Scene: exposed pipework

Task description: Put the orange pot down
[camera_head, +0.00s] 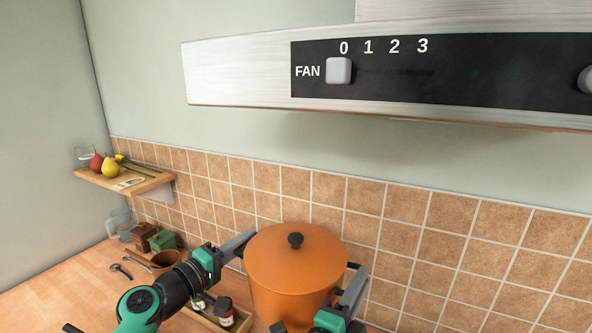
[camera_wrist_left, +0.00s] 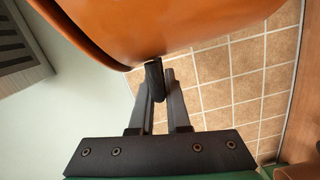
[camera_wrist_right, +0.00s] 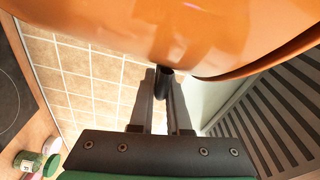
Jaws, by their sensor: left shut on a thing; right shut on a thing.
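The orange pot (camera_head: 292,270), with its lid and black knob on, stands upright in front of the tiled wall in the head view. My left gripper (camera_head: 243,244) is shut on its black left handle. That handle (camera_wrist_left: 155,78) shows between the fingers in the left wrist view. My right gripper (camera_head: 354,276) is shut on the black right handle. This handle (camera_wrist_right: 165,84) shows between the fingers in the right wrist view. The pot's base is hidden in the head view, so I cannot tell whether it touches anything.
A wooden tray (camera_head: 204,318) with spice jars (camera_head: 225,310) lies left of the pot. A brown cup (camera_head: 165,261), boxes and a measuring spoon stand further left on the counter. A shelf with fruit (camera_head: 125,178) hangs at the left. The fan hood (camera_head: 235,75) is above. A cooktop (camera_wrist_right: 14,95) shows in the right wrist view.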

